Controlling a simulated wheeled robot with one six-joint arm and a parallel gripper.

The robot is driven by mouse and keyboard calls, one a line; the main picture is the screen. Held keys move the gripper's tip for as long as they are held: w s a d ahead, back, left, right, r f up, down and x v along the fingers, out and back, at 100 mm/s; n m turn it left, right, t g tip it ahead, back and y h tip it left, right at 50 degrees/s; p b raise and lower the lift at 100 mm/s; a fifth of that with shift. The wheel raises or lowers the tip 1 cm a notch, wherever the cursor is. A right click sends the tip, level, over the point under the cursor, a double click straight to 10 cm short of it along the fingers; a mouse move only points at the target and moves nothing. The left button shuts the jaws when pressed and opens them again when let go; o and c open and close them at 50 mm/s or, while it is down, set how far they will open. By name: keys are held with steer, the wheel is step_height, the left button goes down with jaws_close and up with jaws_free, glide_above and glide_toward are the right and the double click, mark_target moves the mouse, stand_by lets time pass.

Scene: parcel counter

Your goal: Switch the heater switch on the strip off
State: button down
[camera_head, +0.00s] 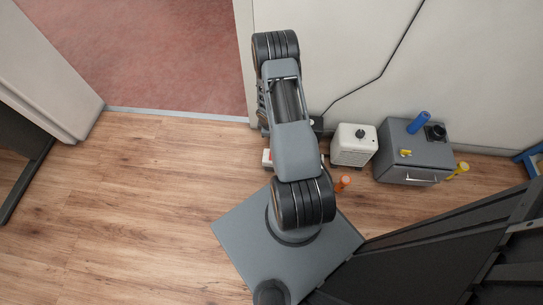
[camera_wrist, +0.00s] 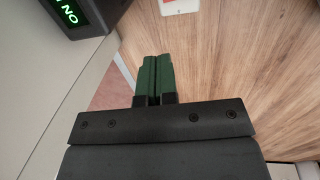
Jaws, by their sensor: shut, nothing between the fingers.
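A white strip (camera_head: 267,158) with a red-orange part lies on the floor by the wall, left of the heater. My arm covers most of it in the head view. In the wrist view a white piece with a red mark (camera_wrist: 180,6), which looks like the strip's end, is cut off by the top edge. A white heater-like box (camera_head: 354,145) with a dark knob stands right of the strip. My gripper (camera_wrist: 154,58) has green fingers pressed together, empty, above the wooden floor and apart from the white piece. My arm hides it in the head view.
A dark box with green lit letters (camera_wrist: 70,12), seemingly ON, is at the wrist view's top left. A grey cabinet (camera_head: 414,150) with a blue cylinder (camera_head: 419,122) stands right of the heater. An orange cylinder (camera_head: 343,183) is on the floor. Floor at left is clear.

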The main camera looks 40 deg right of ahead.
steer(key=f, duration=0.1)
steer(key=s+f, duration=0.1)
steer(key=f, duration=0.1)
steer(key=shift+f, duration=0.3)
steer(key=shift+f, duration=0.1)
steer(key=f+b, duration=0.2)
steer(key=f, duration=0.2)
steer(key=f+b, duration=0.2)
steer(key=f, duration=0.3)
steer(key=w+d+f+b, duration=0.1)
steer(key=f+b, duration=0.1)
steer(key=f, duration=0.2)
steer(key=shift+f, duration=0.35)
